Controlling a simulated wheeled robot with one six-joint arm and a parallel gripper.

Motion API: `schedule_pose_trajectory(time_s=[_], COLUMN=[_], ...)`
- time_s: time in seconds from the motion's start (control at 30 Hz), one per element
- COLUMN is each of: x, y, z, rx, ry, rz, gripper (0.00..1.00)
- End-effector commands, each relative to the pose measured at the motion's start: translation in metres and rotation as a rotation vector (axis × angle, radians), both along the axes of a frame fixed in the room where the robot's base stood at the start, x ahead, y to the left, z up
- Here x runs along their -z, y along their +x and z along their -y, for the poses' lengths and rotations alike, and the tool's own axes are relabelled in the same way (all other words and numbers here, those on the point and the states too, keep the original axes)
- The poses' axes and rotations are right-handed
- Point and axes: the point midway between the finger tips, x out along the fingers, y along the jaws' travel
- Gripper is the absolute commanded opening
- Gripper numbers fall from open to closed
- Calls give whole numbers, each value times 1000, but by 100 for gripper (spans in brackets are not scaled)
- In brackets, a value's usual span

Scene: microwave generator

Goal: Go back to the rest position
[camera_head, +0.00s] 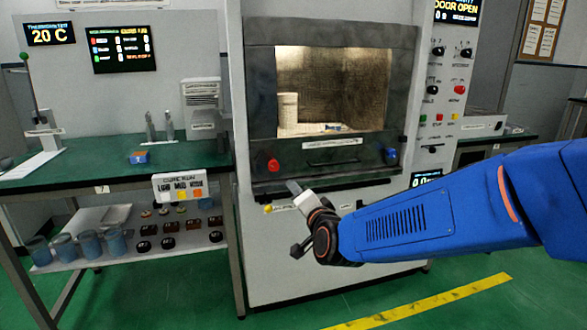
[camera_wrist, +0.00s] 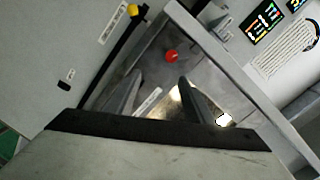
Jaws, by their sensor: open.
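My gripper (camera_head: 292,187) is at the end of my blue arm, in front of the lower part of the microwave generator (camera_head: 262,80). In the wrist view the two dark fingers of my gripper (camera_wrist: 157,97) stand apart with nothing between them. The microwave chamber (camera_head: 345,85) is lit, and a pale cylinder (camera_head: 288,108) stands inside at the left. A red knob (camera_head: 273,165) and a blue knob (camera_head: 391,155) sit below the chamber opening. The red knob also shows in the wrist view (camera_wrist: 171,56). A display at the upper right reads "DOOR OPEN".
A yellow floor stripe (camera_head: 430,302) runs at the lower right. Green floor is clear in front.

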Motion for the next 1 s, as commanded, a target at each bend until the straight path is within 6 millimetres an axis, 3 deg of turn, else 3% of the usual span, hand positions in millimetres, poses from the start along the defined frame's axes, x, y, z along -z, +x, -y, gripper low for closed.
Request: schedule_pose_trajectory(time_s=[0.27, 0.47, 0.67, 0.8, 1.0], x=[13, 33, 56, 72, 91], y=[-48, -102, -171, -227, -297], z=[76, 131, 188, 226, 265], rx=[-82, -150, -218, -268, -332], ry=[-283, -493, -692, -817, -939], rz=[-163, -295, -446, -566, -718], gripper=[48, 48, 48, 48, 48])
